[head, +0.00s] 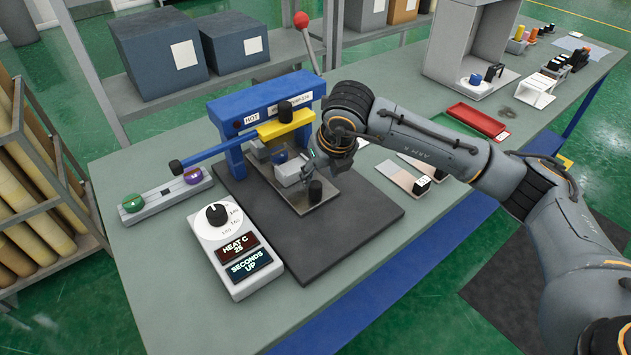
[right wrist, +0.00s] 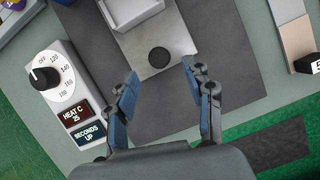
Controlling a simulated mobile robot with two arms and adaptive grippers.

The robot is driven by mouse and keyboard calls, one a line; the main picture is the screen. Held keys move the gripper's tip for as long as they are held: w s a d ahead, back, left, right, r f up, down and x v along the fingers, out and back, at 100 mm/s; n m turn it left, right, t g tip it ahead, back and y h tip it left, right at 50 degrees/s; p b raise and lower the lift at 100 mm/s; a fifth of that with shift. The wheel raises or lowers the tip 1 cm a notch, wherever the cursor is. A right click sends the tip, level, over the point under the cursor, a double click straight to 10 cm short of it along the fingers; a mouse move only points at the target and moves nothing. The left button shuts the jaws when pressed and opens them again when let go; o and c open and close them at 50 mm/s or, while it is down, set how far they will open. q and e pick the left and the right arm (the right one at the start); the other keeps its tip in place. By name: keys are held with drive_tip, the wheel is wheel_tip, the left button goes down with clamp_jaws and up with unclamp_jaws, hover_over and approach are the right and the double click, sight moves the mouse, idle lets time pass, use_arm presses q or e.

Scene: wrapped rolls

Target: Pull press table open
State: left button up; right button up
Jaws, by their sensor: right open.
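The press table is a flat metal plate (head: 311,203) on a dark base mat (head: 365,220), under the blue press frame (head: 268,98). A short black knob (head: 315,191) stands at its front end, and a pale block sits behind the knob. In the right wrist view, the plate (right wrist: 176,38) and knob (right wrist: 160,57) show just ahead of my fingers. My right gripper (right wrist: 160,78) is open and empty; its fingertips point toward the plate's front edge, apart from the knob. In the head view, my right wrist partly covers the press. My left gripper is not in view.
A control box (head: 232,245) reading "HEAT C 25" and "SECONDS UP" stands left of the base mat. A two-button bar (head: 167,196) is farther left. A red-balled lever (head: 301,20) rises behind. A red tray (head: 478,120) lies to the right.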

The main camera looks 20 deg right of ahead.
sight(316, 185)
drive_tip(key=p+x, duration=0.1)
drive_tip(key=x, duration=0.5)
drive_tip(key=shift+w+a+f, duration=0.1)
drive_tip(key=shift+w+f, duration=0.1)
drive_tip(key=shift+f, duration=0.1)
clamp_jaws()
